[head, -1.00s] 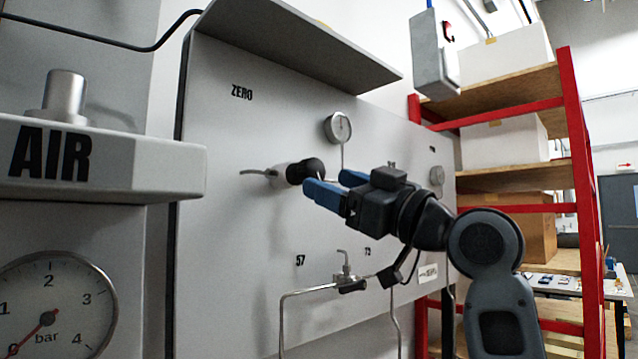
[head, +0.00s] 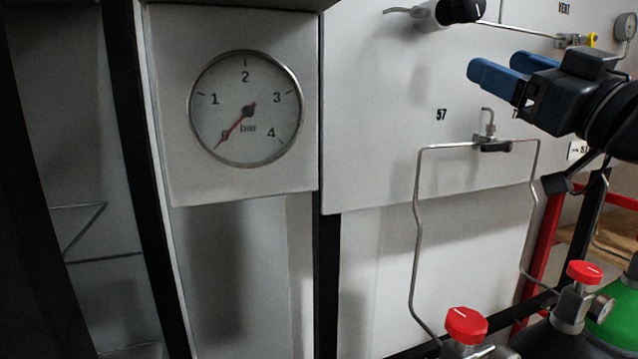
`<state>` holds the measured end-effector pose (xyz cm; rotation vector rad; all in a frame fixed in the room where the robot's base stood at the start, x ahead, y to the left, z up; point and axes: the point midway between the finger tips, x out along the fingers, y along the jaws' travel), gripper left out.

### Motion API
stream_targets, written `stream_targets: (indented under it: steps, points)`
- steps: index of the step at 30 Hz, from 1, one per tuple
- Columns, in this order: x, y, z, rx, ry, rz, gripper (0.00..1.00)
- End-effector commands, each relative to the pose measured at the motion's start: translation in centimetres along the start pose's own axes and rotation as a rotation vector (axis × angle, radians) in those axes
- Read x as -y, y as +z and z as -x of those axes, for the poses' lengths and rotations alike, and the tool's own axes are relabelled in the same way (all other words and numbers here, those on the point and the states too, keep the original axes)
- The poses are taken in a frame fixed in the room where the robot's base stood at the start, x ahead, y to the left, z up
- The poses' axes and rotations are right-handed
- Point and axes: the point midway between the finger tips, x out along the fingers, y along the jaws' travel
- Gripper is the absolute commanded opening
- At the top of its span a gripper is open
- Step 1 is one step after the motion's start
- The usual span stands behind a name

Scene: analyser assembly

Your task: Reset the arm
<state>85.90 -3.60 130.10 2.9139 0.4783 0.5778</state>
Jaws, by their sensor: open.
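My gripper (head: 497,68) is at the upper right of the head view, with two blue fingers pointing left. The fingers are apart and nothing is between them. The gripper is in front of the grey panel (head: 375,150). A black knob (head: 460,11) is at the top edge, above and left of the fingertips, with a visible gap in the picture. My arm runs out of view at the right edge.
A bar gauge (head: 245,108) at the left reads about 0. A small valve (head: 489,140) on thin pipe sits below the gripper by label 57. Red-topped valves (head: 466,325) (head: 584,272) and a green cylinder (head: 618,320) stand at the lower right.

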Motion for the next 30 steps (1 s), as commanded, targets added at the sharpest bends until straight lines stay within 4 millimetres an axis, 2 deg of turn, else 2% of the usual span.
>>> stream_targets:
  steps: [1, 6, 11, 15, 22, 30]
  points:
    - [0.4, 2.4, 0.8, 0.024, 0.020, -0.033, 0.69]
    - [1.9, 8.8, 4.0, 0.078, 0.099, -0.120, 0.69]
    - [3.7, 14.2, 7.8, 0.135, 0.168, -0.181, 0.69]
    - [5.6, 18.2, 11.7, 0.188, 0.225, -0.220, 0.69]
    - [9.2, 23.2, 18.9, 0.279, 0.302, -0.259, 0.69]
    - [13.5, 26.1, 28.2, 0.385, 0.363, -0.266, 0.69]
